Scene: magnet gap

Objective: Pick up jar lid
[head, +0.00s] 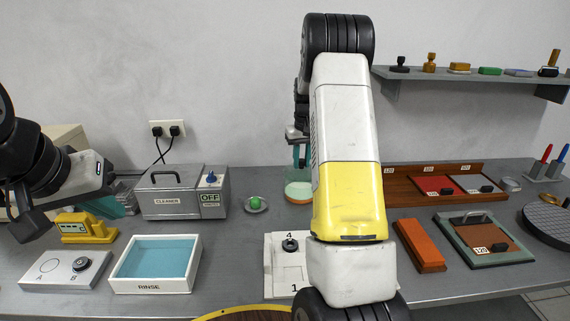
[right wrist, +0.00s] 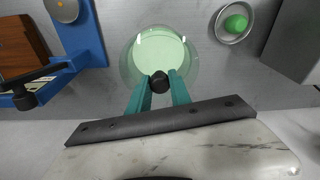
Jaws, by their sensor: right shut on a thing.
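The jar (head: 298,191) stands on the bench behind my right arm, with pale green contents and an orange-brown base; part of it is hidden. In the right wrist view the clear round jar lid (right wrist: 160,50) shows pale green through it and has a black knob (right wrist: 160,82). My right gripper (right wrist: 160,86) is shut on this knob with its teal fingers. It points down over the jar in the head view (head: 301,158). I cannot tell whether the lid is seated or raised. My left gripper (head: 112,206) is at the far left, away from the jar; its finger gap is unclear.
A dish with a green ball (head: 256,203) is left of the jar, beside the grey cleaner box (head: 172,198). The rinse tray (head: 150,287) and yellow device (head: 86,228) are nearer left. A wooden rack (head: 400,198) and orange block (head: 418,245) lie right.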

